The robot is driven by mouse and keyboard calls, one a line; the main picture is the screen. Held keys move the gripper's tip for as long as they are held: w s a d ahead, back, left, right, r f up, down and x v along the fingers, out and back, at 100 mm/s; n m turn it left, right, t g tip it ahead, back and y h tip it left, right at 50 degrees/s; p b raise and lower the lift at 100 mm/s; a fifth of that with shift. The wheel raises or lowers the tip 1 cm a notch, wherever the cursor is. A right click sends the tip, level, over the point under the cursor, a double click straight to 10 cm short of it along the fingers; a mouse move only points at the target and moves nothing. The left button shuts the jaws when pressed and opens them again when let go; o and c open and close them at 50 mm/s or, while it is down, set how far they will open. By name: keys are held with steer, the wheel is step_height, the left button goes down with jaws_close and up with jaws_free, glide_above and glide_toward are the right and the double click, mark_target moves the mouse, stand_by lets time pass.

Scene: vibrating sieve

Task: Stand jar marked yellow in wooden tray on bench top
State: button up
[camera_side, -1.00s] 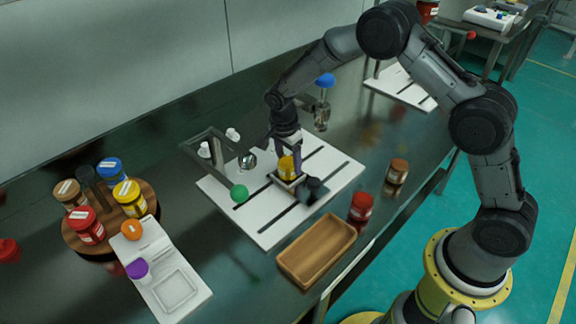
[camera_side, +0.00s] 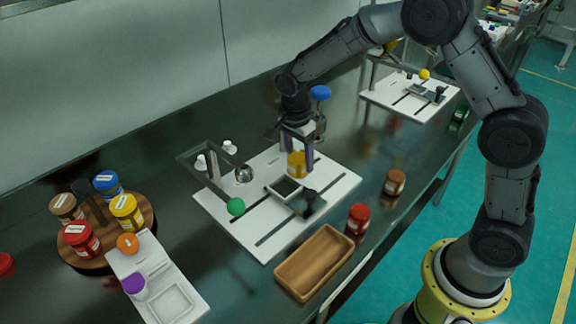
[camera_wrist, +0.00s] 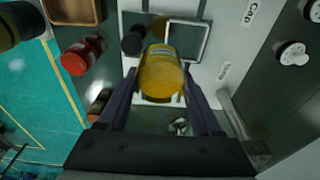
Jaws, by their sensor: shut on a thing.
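A jar with a yellow lid (camera_side: 297,164) is between the fingers of my gripper (camera_side: 298,160), over the white board. In the wrist view the yellow jar (camera_wrist: 161,74) sits between both fingertips (camera_wrist: 162,84), and my gripper is shut on it. Another yellow-lidded jar (camera_side: 127,211) stands on the round wooden rack.
A red jar (camera_side: 357,220) and a brown jar (camera_side: 395,182) stand right of the tray. A green ball (camera_side: 236,206) and a metal arm stand left on the white board (camera_side: 268,245).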

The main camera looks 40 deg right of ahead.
steer(key=s+a+r+n, duration=0.1)
steer(key=s+a+n, duration=0.15)
steer(key=s, duration=0.75)
steer(key=s+a+r+n+t, duration=0.1)
steer(key=s+n, duration=0.2)
steer(key=s, duration=0.6)
steer(key=s+a+r+n, duration=0.1)
steer(key=s+a+n, duration=0.15)
steer(key=s, duration=0.75)
steer(key=n, duration=0.1)
glide_above(315, 259)
steer(key=f, duration=1)
steer(key=shift+s+a, duration=0.2)
steer(key=shift+s, duration=0.15)
steer(key=shift+w+a+f, duration=0.1)
steer(key=shift+w+f, duration=0.05)
steer(key=shift+f, duration=1.55)
steer(key=shift+f, duration=0.15)
steer(key=o, duration=1.2)
